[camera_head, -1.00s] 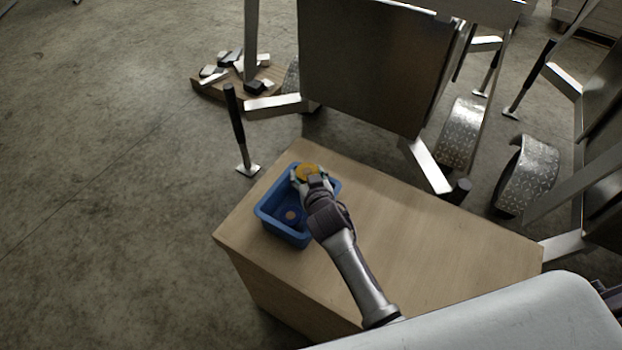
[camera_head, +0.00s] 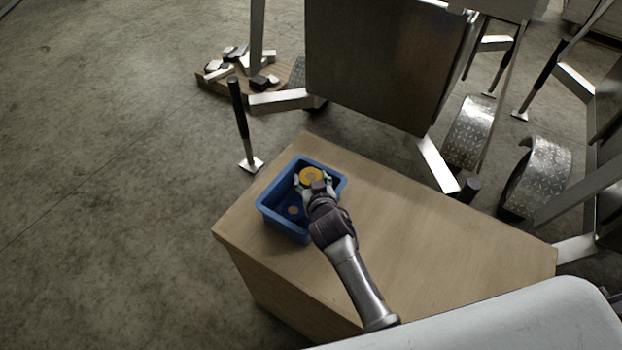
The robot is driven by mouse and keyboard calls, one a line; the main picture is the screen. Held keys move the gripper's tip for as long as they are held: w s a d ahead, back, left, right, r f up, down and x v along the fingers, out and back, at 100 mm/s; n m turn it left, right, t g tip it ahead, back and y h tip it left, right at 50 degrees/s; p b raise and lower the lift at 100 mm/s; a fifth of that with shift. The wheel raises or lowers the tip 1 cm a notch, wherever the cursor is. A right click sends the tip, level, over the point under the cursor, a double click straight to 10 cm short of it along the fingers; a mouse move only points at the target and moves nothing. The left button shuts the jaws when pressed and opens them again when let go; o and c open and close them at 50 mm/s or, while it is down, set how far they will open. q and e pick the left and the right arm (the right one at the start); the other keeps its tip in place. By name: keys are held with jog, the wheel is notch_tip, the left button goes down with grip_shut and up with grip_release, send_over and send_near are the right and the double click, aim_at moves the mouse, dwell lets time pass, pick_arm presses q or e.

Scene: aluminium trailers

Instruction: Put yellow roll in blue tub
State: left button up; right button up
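The blue tub (camera_head: 268,213) stands on the left part of a wooden box-like table. My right gripper (camera_head: 312,181) is over the tub's far right part. The yellow roll (camera_head: 313,175) sits between its fingers, and the gripper looks shut on it. Whether the roll touches the tub floor cannot be told. A small round item (camera_head: 293,210), blue with a tan centre, lies inside the tub. The wrist hides part of the tub's right wall. My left gripper is not in view.
The wooden table (camera_head: 420,235) is bare to the right of the tub. A metal trailer (camera_head: 385,65) stands close behind it. A black-handled upright post (camera_head: 240,115) is at the left on the concrete floor. A board with metal pieces (camera_head: 215,88) lies further back.

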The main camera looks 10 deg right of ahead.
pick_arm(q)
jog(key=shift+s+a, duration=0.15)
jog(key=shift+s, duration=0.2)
pick_arm(e)
jog(key=o, duration=0.4)
jog(key=shift+r, duration=0.3)
jog(key=shift+r+p, duration=0.45)
jog(key=shift+p, duration=0.1)
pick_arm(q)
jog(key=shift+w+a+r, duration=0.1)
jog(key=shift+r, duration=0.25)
pick_arm(e)
jog(key=v, duration=1.2)
jog(key=shift+f, duration=0.1)
